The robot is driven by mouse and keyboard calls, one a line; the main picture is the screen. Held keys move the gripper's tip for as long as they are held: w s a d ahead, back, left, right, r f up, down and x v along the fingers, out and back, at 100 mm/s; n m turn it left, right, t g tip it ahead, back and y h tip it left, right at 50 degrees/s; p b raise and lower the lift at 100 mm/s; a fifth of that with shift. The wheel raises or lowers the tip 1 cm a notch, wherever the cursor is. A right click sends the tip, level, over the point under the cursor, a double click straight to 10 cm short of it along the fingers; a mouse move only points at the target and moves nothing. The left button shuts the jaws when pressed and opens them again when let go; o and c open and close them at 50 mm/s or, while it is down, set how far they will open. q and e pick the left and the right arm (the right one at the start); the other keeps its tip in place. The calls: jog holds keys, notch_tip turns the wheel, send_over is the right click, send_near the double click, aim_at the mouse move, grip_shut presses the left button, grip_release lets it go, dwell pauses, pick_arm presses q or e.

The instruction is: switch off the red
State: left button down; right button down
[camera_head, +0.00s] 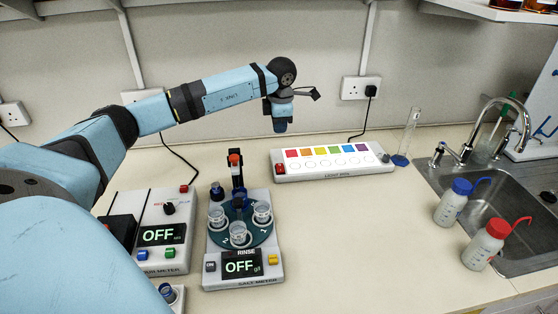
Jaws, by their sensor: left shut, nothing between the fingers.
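The light box (330,176) lies at the back of the bench, with a bright white panel, a red switch (280,169) at its left end and a knob at its right end. A row of coloured squares runs along the panel, with a red square (292,153) at the left. My left arm reaches in from the left, and my left gripper (280,127) hangs pointing down above and behind the light box's left end. It is shut and empty, apart from the box. My right gripper is not in view.
Two meters, one of them the salt meter (242,276) with cups, read OFF at front left. Another red button (184,188) is on the left meter. A glass cylinder (410,135), a sink (480,195) and two wash bottles stand at right. The middle bench is clear.

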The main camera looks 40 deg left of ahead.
aim_at(279, 165)
pick_arm(q)
jog(key=f, duration=0.4)
jog(key=a+f+p, duration=0.1)
jog(key=f, duration=0.4)
jog(key=w+f+p, duration=0.1)
jog(key=f, duration=0.3)
jog(key=shift+a+f, duration=0.15)
jog(key=shift+f, duration=0.35)
